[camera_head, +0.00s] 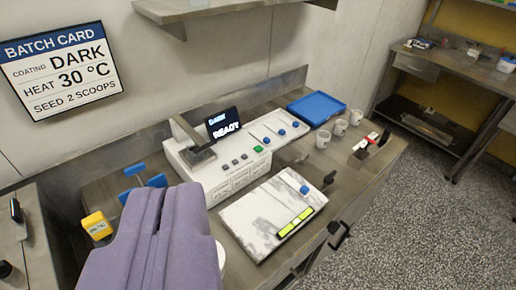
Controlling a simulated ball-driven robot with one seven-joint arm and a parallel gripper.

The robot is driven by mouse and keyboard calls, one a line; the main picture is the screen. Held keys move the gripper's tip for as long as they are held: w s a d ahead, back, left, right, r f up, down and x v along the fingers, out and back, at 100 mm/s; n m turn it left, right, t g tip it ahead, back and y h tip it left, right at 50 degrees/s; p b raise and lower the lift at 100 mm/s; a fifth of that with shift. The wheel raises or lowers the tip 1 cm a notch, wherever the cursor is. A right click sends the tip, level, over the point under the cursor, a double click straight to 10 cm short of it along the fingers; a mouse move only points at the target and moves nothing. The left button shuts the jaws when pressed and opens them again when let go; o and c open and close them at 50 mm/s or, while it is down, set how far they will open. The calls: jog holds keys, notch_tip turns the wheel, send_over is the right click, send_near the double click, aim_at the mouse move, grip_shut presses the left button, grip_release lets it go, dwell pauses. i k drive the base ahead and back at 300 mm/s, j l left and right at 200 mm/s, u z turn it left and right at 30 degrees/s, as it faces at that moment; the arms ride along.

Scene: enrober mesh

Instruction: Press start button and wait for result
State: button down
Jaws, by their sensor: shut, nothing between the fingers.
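The white machine (213,165) stands on the counter against the wall. Its tilted dark screen (224,122) reads "DARK" and "READY". A green button (258,149) is on the front panel, right of a row of small dark buttons (234,162). No word can be read on the green button. My gripper (178,190) appears as two large purple fingers in the lower left, close to the camera. They are shut together and empty. They look apart from the green button, to its left and nearer the camera, and hide part of the counter.
A marbled slab (262,208) with a yellow-green strip lies before the machine. A blue tray (316,108), white cups (340,127) and a red-handled tool (371,146) are to the right. A batch card (62,70) reads dark, 30 °C, 2 scoops. Open floor (420,220) lies right.

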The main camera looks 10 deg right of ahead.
aim_at(258, 148)
jog(key=i+l, duration=0.35)
jog(key=i+l+z, duration=0.1)
jog(key=i+l, duration=0.25)
jog(key=i, duration=0.2)
jog(key=i+l, duration=0.35)
jog(key=i+z, duration=0.05)
jog(key=i, duration=0.05)
